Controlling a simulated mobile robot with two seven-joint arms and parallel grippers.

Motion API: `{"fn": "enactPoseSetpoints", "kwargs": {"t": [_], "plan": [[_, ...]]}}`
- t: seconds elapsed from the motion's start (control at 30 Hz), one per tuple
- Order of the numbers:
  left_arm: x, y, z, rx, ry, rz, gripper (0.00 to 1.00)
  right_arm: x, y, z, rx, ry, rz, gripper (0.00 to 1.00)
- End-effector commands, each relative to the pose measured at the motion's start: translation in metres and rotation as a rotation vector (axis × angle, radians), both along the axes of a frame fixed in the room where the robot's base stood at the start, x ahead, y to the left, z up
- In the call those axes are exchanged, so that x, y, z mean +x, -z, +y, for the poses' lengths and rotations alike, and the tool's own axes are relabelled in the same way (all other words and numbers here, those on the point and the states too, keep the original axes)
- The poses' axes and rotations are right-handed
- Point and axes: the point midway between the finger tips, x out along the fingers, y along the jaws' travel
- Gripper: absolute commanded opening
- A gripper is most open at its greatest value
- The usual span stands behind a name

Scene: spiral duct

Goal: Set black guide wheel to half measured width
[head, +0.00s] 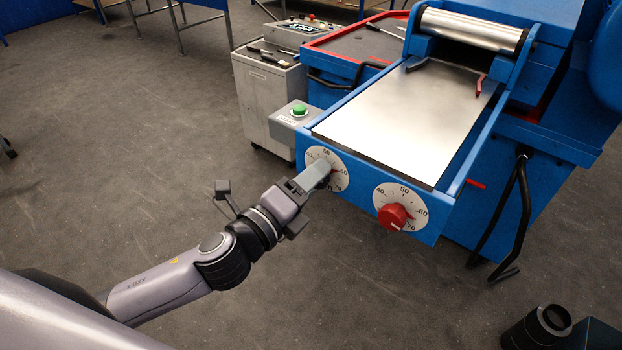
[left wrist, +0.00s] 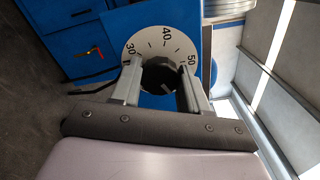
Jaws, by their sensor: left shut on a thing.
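The black guide wheel (left wrist: 158,74) sits at the centre of a white numbered dial (left wrist: 150,46) in the left wrist view, with 30, 40 and 50 readable. My left gripper (left wrist: 160,82) is shut on the wheel, one finger on each side. A pale mark shows on the wheel's face, but its exact reading is unclear. In the head view my left gripper (head: 322,175) reaches the left dial (head: 314,156) on the blue machine's front and hides the wheel. My right gripper is in neither view.
A red wheel (head: 392,217) with its own white dial (head: 407,194) is to the right on the same panel. A green button (head: 299,109) on a grey box is to the left. A metal sheet bed (head: 400,118) lies above.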

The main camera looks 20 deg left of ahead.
Motion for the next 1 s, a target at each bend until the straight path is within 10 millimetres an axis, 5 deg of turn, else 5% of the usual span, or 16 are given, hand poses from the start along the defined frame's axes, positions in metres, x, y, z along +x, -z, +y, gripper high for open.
{"fn": "enactPoseSetpoints", "kwargs": {"t": [0.63,0.67,0.73,1.0], "plan": [[-0.0004,0.001,-0.0001,0.046,0.0,-0.014,0.14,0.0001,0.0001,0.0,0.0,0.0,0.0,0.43],[-0.0003,0.0009,-0.0001,0.046,0.0,-0.014,0.51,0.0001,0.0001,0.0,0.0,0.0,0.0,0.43],[-0.0003,0.0009,-0.0001,0.046,0.0,-0.014,0.69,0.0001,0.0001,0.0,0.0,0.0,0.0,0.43],[-0.0004,0.0005,0.0,0.046,0.001,-0.015,0.69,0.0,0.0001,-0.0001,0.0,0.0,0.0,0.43]]}}
